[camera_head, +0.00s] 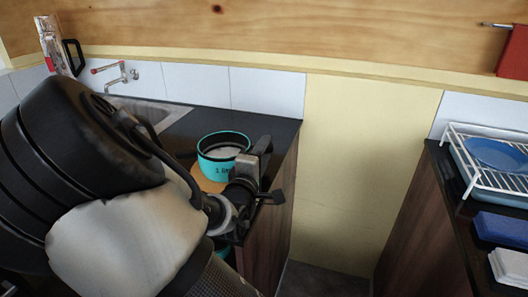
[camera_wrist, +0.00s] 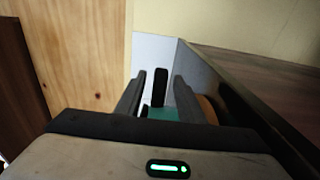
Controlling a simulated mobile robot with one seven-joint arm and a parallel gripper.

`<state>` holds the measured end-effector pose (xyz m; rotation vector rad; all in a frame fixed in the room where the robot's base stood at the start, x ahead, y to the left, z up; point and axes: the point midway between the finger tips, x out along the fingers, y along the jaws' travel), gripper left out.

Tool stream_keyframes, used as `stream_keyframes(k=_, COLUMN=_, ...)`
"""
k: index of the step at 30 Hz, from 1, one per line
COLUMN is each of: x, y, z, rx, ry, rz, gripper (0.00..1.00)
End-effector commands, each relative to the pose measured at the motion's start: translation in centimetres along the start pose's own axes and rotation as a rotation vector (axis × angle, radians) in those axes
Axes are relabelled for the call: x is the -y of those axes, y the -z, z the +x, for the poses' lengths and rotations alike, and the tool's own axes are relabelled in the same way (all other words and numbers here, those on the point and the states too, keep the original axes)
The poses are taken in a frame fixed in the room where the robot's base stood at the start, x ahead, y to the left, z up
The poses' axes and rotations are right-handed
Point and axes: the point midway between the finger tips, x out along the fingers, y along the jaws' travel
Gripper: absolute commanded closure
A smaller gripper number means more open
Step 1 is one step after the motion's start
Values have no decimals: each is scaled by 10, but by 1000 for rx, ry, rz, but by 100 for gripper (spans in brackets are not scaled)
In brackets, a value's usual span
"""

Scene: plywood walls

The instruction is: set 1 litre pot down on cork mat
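I cannot see the contact under the pot. In the wrist view my gripper (camera_wrist: 160,92) has its two fingers apart, one on each side of the pot's black handle (camera_wrist: 160,86), with gaps visible. The teal pot wall (camera_wrist: 163,114) and an orange-brown edge of the mat (camera_wrist: 208,109) show beyond. In the head view my gripper (camera_head: 262,150) is at the pot's right side.
A sink (camera_head: 150,110) with a tap (camera_head: 115,76) lies behind left. Another teal object (camera_head: 230,255) shows low, mostly hidden by my arm. The counter ends just right of the pot; a floor gap (camera_head: 322,280) separates it from a counter with a white dish rack (camera_head: 485,165).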

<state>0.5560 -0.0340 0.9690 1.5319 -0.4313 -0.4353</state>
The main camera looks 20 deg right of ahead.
Motion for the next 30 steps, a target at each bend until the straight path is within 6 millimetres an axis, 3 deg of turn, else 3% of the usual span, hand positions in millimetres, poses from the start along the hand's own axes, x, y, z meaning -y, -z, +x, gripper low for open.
stream_keyframes(k=4, x=-3, y=0, z=0, rx=0, ry=0, rz=2, gripper=65)
stream_keyframes(k=8, x=-4, y=1, z=-16, rx=-3, ry=3, rz=0, gripper=65)
stream_keyframes(k=21, x=-5, y=2, z=-103, rx=-5, ry=1, rz=-1, gripper=65)
stream_keyframes(k=30, x=-3, y=0, z=-120, rx=0, ry=0, rz=0, gripper=65)
